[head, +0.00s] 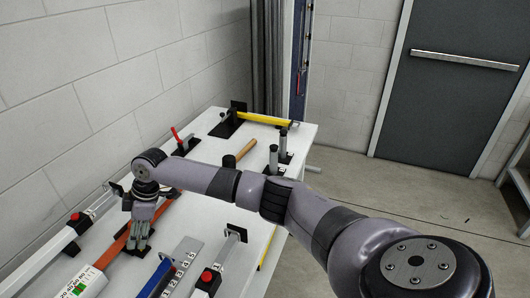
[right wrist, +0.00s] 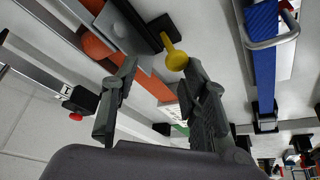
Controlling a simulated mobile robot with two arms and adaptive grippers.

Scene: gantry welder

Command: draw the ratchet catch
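My right gripper (head: 140,238) points down over an orange bar (head: 112,252) on the white bench. In the right wrist view its two fingers (right wrist: 160,66) are apart with nothing between them. A small yellow round-ended piece (right wrist: 174,58), perhaps the ratchet catch, lies just beyond the fingertips, nearer the right finger. It projects from a dark part beside the orange bar (right wrist: 148,82). I cannot tell whether a finger touches it. In the head view the hand hides this spot. My left gripper is not in view.
White rails with red buttons (head: 78,220) flank the hand, and a numbered plate (head: 186,264) lies at the front. A red-handled clamp (head: 177,137), wooden handle (head: 246,149), yellow bar (head: 266,120) and dark-capped posts (head: 274,158) stand farther back. A wall borders the left.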

